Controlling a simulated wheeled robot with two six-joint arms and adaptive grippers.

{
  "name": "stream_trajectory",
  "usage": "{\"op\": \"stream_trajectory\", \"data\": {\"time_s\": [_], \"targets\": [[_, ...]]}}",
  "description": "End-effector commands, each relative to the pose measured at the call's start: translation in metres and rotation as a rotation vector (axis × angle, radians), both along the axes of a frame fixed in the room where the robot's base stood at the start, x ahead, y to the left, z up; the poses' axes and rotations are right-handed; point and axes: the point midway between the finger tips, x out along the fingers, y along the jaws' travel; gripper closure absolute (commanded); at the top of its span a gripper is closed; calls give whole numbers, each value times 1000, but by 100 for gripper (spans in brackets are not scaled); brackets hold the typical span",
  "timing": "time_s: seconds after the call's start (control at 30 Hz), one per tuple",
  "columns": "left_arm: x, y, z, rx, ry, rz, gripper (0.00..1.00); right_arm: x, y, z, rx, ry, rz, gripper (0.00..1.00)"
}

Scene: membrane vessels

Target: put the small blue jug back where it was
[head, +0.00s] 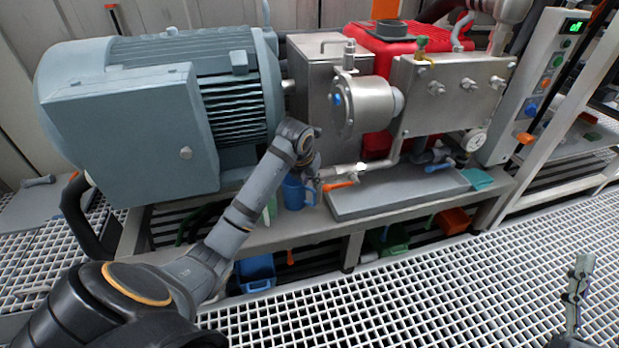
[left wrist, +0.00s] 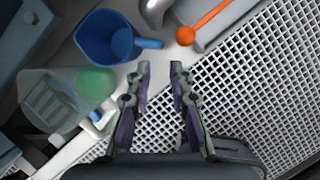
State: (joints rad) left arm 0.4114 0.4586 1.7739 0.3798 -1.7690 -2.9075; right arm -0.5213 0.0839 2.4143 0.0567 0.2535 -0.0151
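The small blue jug (head: 294,192) stands on the grey bench (head: 290,228), below the pipework and beside the big motor. In the left wrist view the jug (left wrist: 101,36) shows from above, with its handle pointing right. My left gripper (head: 314,186) is close to the jug in the head view. In the left wrist view my left gripper (left wrist: 160,72) has its fingers apart with nothing between them, just short of the jug's handle. My right gripper (head: 580,270) is at the lower right over the grating, away from the bench; its finger opening is unclear.
A clear container with a green part (left wrist: 95,84) stands beside the jug. An orange-handled valve (head: 338,186) is close on the right. A blue bin (head: 256,272) sits under the bench. The grating floor (head: 400,300) in front is open.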

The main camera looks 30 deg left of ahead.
Motion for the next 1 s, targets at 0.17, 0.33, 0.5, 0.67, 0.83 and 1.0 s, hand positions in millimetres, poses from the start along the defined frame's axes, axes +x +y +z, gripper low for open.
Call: {"op": "stream_trajectory", "data": {"time_s": [0.17, 0.33, 0.5, 0.67, 0.83, 1.0], "targets": [[-1, 0, 2, 0, 0, 0, 79, 3, 0, -7, 1, 32, -1, 51], [6, -13, -7, -65, -88, 102, 79, 3, 0, -7, 1, 32, -1, 51], [25, -65, -12, -475, -439, 511, 79, 3, 0, -7, 1, 30, -1, 51], [14, -112, 27, -1166, -688, 881, 79, 3, 0, -6, 1, 29, -1, 51], [-37, -138, 99, -2036, -666, 1070, 79, 3, 0, -6, 1, 27, -1, 51], [-95, -142, 160, -2669, -402, 1012, 79, 3, 0, -6, 1, 27, -1, 51]]}}
